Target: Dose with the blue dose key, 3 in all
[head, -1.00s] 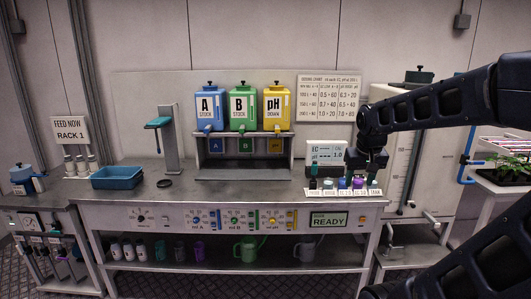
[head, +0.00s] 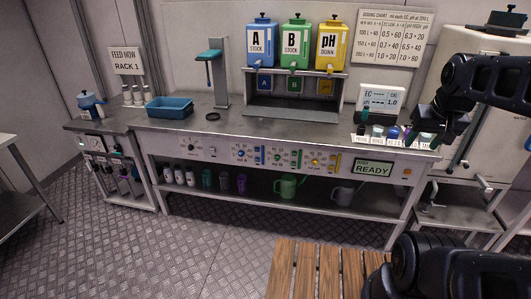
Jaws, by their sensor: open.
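A blue dose key (head: 262,155) sits on the bench's front panel, in the dosing group under the blue A stock tank (head: 262,42). Green (head: 301,159) and yellow (head: 334,165) keys are in the groups to its right. The display (head: 373,168) on the panel reads READY. My gripper (head: 431,134) is at the bench's right end, beside the small labelled bottles and well right of the blue key. Its dark fingers are hard to make out against the dark parts there, but it is open.
Green B (head: 295,44) and yellow pH (head: 332,47) tanks stand beside the A tank. A meter (head: 380,100) stands at the right, with a blue tray (head: 169,108) at the left. A slatted wooden surface (head: 315,272) is in front.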

